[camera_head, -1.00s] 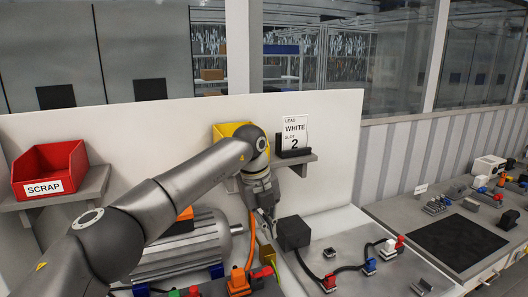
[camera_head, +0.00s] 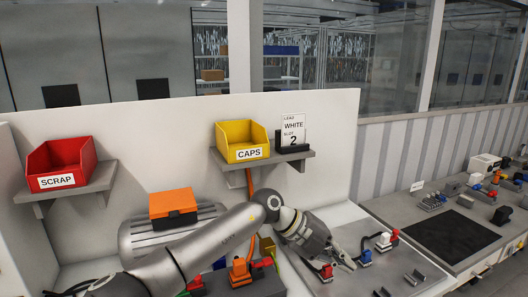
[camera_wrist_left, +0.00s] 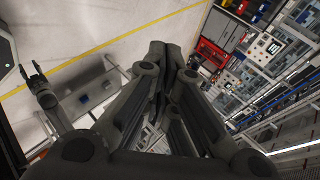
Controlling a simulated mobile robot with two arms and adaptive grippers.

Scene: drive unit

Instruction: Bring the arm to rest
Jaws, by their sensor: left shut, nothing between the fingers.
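My left arm reaches in from the lower left in the head view. Its gripper (camera_head: 347,262) is low over the bench, close to red and white connectors, pointing down and right. In the left wrist view the left gripper's fingers (camera_wrist_left: 172,52) are together with nothing between them. My right gripper (camera_wrist_left: 30,70) shows small at the left of that view, its two fingers apart and empty, above the pale floor. Whether the left fingertips touch the bench or connectors cannot be told.
A motor (camera_head: 135,240) with an orange box (camera_head: 173,205) stands behind my arm. Connectors (camera_head: 384,242) dot the bench. A black mat (camera_head: 450,237) lies right.

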